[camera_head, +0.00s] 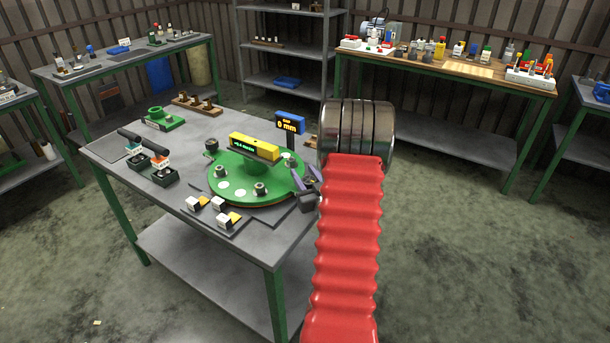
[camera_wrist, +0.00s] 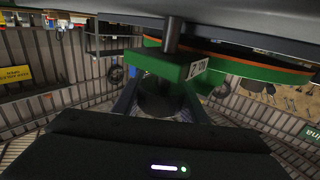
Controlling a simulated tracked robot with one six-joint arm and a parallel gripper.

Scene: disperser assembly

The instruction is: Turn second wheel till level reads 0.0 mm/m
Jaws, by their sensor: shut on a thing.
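The green round plate (camera_head: 232,188) sits on the grey table, with several bolts standing on it. The yellow level (camera_head: 254,147) lies across its top; its small green digits are too small to read surely. My gripper (camera_head: 312,182) is at the plate's right edge, partly hidden behind my red arm sleeve. In the wrist view, the fingers (camera_wrist: 160,98) are shut on a dark round wheel (camera_wrist: 160,90). The wheel hangs on a post beside a green block (camera_wrist: 165,66) with a white label that seems to read No. 2.
A gap display (camera_head: 290,124) reading 0 mm stands behind the plate. Black-handled tools (camera_head: 147,155) and small white-and-yellow blocks (camera_head: 222,216) lie left of and in front of the plate. A green flanged part (camera_head: 163,118) is at the table's back left.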

